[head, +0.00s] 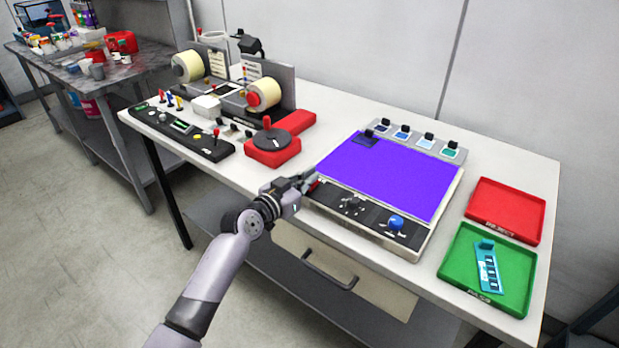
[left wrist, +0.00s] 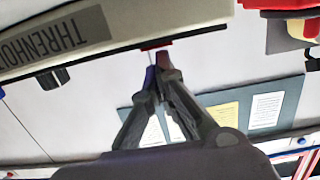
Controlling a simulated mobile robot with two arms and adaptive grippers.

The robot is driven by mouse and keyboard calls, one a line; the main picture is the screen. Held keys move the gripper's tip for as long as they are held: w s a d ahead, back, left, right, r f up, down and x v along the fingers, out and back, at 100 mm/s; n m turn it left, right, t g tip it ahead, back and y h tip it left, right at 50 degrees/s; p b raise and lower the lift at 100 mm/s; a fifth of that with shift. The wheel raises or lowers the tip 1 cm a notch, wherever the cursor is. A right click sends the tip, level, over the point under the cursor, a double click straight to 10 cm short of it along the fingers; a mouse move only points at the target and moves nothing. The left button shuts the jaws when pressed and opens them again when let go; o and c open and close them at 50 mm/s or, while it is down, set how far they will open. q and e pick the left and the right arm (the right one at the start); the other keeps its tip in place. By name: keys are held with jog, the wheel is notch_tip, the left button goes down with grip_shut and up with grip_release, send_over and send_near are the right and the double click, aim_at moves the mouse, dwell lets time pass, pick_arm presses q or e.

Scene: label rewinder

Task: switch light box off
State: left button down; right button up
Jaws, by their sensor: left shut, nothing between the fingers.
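The light box (head: 385,175) stands on the white table with its panel glowing violet. Its dark front strip (head: 352,206) carries a small black knob (head: 353,203) and a blue knob (head: 396,222). My left gripper (head: 308,181) is at the front left corner of the light box, its fingers shut and empty. A small red part, which looks like a switch, shows beside the fingertips. In the left wrist view the shut fingertips (left wrist: 158,66) are close to a red part (left wrist: 157,44) at the edge of a beige body; I cannot tell whether they touch. My right gripper is out of view.
A red tray (head: 507,207) and a green tray (head: 452,270) holding a teal card (head: 487,268) are at the right. Several sample tiles line the back of the light box. The rewinder (head: 263,95), a red-based dial (head: 270,142) and a black control panel (head: 180,130) stand at the left.

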aim_at(311, 187)
pick_arm(q)
jog(key=p, duration=0.3)
jog(key=shift+w+d+r+g+y, duration=0.1)
jog(key=shift+w+r+g+y, duration=0.1)
jog(key=shift+g+y, duration=0.15)
jog(key=shift+s+f+b, duration=0.1)
jog(key=shift+f+b, duration=0.35)
jog(key=shift+b, duration=0.05)
jog(key=shift+r, duration=0.1)
jog(key=shift+r+p, duration=0.3)
notch_tip(311, 187, up, 4)
jog(key=p, duration=0.3)
jog(key=r+b+v, duration=0.1)
jog(key=v, duration=0.8)
jog(key=shift+b, duration=0.4)
